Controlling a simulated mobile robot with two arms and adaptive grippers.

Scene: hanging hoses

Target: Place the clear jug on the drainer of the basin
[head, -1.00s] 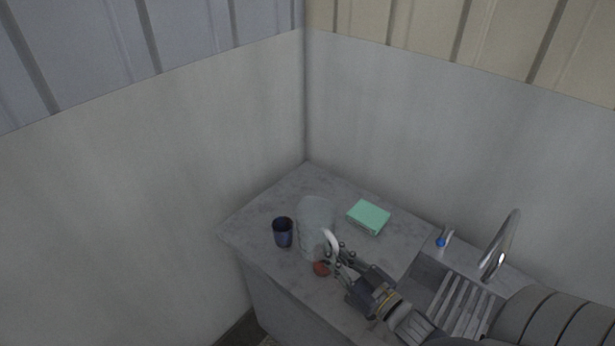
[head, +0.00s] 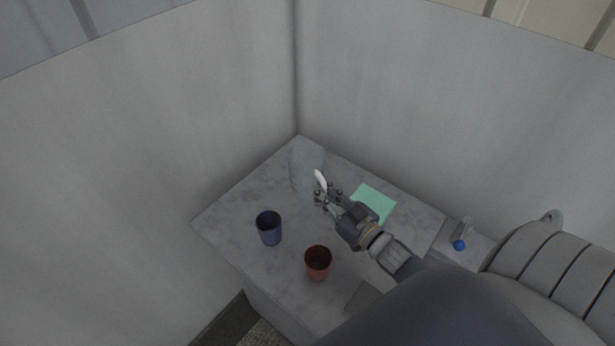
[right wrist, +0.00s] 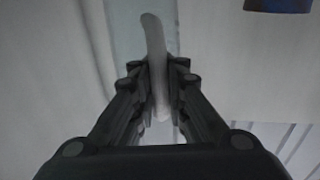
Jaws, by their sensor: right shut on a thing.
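The clear jug (head: 303,165) is see-through with a white handle (head: 320,181). It appears upright towards the back corner of the counter; whether its base is off the counter is hard to tell. My right gripper (head: 327,197) is shut on the jug's handle, which also shows between the fingers in the right wrist view (right wrist: 157,70). The basin and its drainer are hidden behind my right arm in the head view. My left gripper is not in view.
A blue cup (head: 269,228) and a red-brown cup (head: 318,262) stand on the grey counter (head: 225,218). A blue-tipped tap handle (head: 460,243) is at the right. Walls meet behind the counter.

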